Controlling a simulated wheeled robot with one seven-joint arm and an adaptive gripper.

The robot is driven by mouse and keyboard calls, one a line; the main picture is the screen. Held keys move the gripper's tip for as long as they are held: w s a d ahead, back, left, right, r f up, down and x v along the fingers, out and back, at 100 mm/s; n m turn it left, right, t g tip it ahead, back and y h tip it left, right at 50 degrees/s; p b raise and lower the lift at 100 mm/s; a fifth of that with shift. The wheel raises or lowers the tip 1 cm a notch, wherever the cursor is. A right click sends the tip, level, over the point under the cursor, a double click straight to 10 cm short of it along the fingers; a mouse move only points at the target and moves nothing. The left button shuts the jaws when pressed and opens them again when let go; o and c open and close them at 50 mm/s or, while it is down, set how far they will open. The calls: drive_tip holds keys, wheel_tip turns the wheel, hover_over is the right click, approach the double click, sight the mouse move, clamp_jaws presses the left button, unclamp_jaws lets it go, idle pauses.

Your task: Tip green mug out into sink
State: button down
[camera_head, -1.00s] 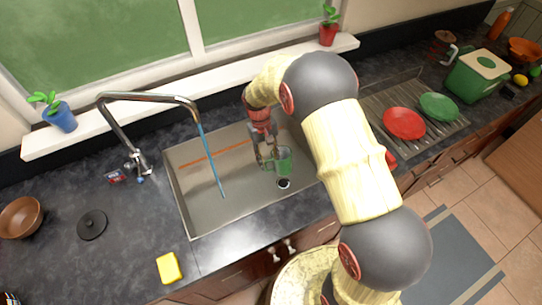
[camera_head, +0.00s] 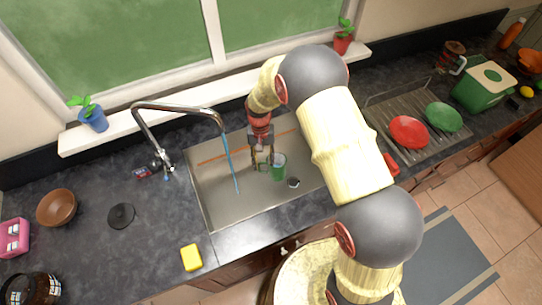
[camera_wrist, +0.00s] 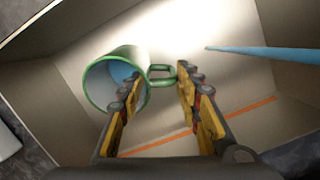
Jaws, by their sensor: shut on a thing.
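The green mug (camera_head: 278,168) is held over the sink basin (camera_head: 215,207) in the head view, left of the dark round drain (camera_head: 293,182). My gripper (camera_head: 261,165) is on the mug's left side. In the wrist view the mug (camera_wrist: 133,58) lies left of centre, its open mouth towards the camera, with blue inside. Its handle (camera_wrist: 161,74) reaches between the fingers of my gripper (camera_wrist: 168,98), which is shut on it. I cannot tell exactly how far the mug is tilted or how high it is.
The tap (camera_head: 165,108) sends a blue stream (camera_head: 230,165) into the sink, left of my gripper. A dish rack (camera_head: 395,105) with red and green dishes stands on the right. A yellow sponge (camera_head: 191,257) lies at the counter's front edge. The basin's left part is clear of objects.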

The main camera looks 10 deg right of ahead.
drive_tip(key=w+a+r+m+t+p, duration=0.1)
drive_tip(key=w+a+r+m+p, duration=0.1)
drive_tip(key=a+m+p, duration=0.3)
drive_tip(key=w+a+r+m+t+y+p, duration=0.1)
drive_tip(key=w+a+r+m+p, duration=0.1)
drive_tip(key=a+m+p, duration=0.4)
drive_tip(key=w+m+p, duration=0.1)
drive_tip(key=m, duration=0.3)
drive_tip(key=shift+w+m+p, duration=0.15)
drive_tip(key=shift+m+p, duration=0.15)
drive_tip(key=shift+m, duration=0.1)
drive_tip(key=shift+d, duration=0.1)
wheel_tip(320, 180, down, 3)
drive_tip(key=shift+b, duration=1.05)
drive_tip(key=shift+d+f+y+b, duration=0.1)
drive_tip(key=shift+d+y+b, duration=0.25)
drive_tip(key=shift+b, duration=0.55)
drive_tip(key=shift+y+b, duration=0.25)
drive_tip(key=shift+b, duration=0.4)
